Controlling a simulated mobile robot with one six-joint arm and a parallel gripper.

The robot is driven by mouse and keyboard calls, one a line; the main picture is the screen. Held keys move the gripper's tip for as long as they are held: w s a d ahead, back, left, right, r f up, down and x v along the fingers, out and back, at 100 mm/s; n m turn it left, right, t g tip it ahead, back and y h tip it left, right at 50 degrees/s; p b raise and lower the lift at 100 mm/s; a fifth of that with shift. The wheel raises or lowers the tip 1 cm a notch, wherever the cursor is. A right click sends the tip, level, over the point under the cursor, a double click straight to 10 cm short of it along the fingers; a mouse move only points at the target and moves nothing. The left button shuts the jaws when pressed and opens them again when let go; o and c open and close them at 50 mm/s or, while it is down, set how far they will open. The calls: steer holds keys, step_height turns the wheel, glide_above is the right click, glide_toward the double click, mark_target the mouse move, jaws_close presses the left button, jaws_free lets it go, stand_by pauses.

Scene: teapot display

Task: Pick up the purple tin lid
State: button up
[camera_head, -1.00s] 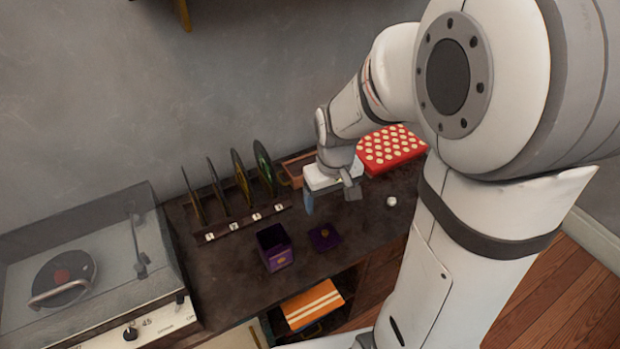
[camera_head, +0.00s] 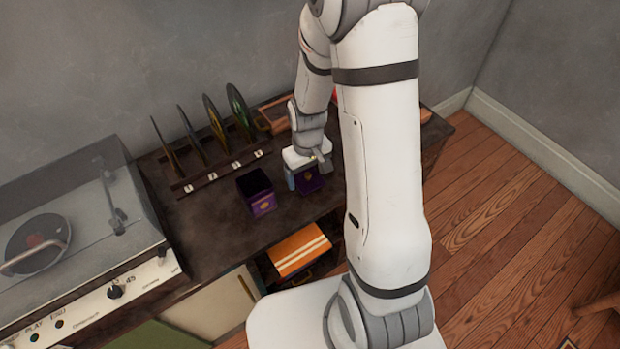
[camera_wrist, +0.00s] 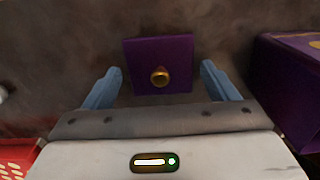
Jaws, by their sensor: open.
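The purple tin lid (camera_head: 311,181) is a flat square with a round brass knob, lying on the dark cabinet top. In the wrist view the lid (camera_wrist: 158,55) lies ahead of my gripper (camera_wrist: 160,85), centred between the two blue fingers. The fingers are apart, with the brass knob between them in the picture, and they hold nothing. In the head view my gripper (camera_head: 306,181) hangs above the lid and hides part of it. The open purple tin (camera_head: 259,194) stands to the left of the lid, and its side shows at the right of the wrist view (camera_wrist: 290,85).
A rack with several upright records (camera_head: 215,170) stands behind the tin. A turntable (camera_head: 50,245) is at the left. An orange striped box (camera_head: 298,250) sits on the shelf below. Part of a red box (camera_wrist: 14,155) shows at the wrist view's lower left.

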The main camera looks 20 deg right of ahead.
steer(key=shift+f, duration=0.3)
steer(key=shift+c, duration=0.3)
steer(key=c, duration=0.8)
steer(key=shift+r, duration=0.15)
